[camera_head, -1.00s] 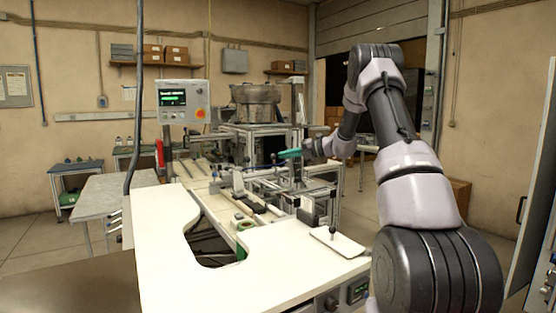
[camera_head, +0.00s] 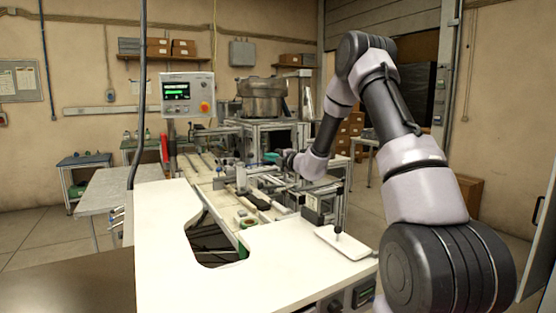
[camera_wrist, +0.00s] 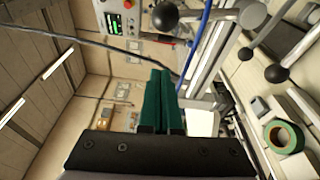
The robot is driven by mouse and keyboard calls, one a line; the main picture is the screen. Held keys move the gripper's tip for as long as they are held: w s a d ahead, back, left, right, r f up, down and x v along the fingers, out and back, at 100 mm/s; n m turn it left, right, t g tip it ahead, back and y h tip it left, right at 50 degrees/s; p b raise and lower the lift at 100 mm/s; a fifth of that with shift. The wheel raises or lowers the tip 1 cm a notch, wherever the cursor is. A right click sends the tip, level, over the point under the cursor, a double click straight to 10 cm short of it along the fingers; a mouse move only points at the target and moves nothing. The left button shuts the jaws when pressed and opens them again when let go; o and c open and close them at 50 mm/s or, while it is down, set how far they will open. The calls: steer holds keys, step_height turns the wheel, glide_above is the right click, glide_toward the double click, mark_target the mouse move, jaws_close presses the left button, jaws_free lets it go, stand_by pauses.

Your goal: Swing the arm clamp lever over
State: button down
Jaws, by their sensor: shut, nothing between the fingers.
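My gripper (camera_head: 271,157) is over the far part of the machine bench in the head view, small and partly hidden. In the wrist view its two green fingers (camera_wrist: 163,102) are together with nothing between them. Lever-like rods with dark ball knobs show in the wrist view. One knob (camera_wrist: 165,15) is just beyond the fingertips, slightly left of centre, with a grey rod running right. Two more knobs, one upper (camera_wrist: 245,53) and one lower (camera_wrist: 277,73), are at the right, apart from the fingers. I cannot tell which is the arm clamp lever, or whether a finger touches one.
A green tape reel (camera_wrist: 283,137) lies at the right in the wrist view. A control panel (camera_head: 188,95) stands behind the bench, with a metal bowl (camera_head: 262,97) to its right. A blue hose (camera_wrist: 200,38) runs near the fingers. The white worktop (camera_head: 165,230) is mostly clear.

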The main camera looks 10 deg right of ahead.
mark_target(277, 152)
steer(key=shift+w+d+r, duration=0.15)
steer(key=shift+w+d, duration=1.15)
steer(key=shift+w, duration=0.05)
steer(key=shift+d, duration=0.1)
steer(key=shift+w+d+r, duration=0.15)
steer(key=shift+d, duration=0.25)
steer(key=shift+w+d+r, duration=0.1)
steer(key=shift+d, duration=0.35)
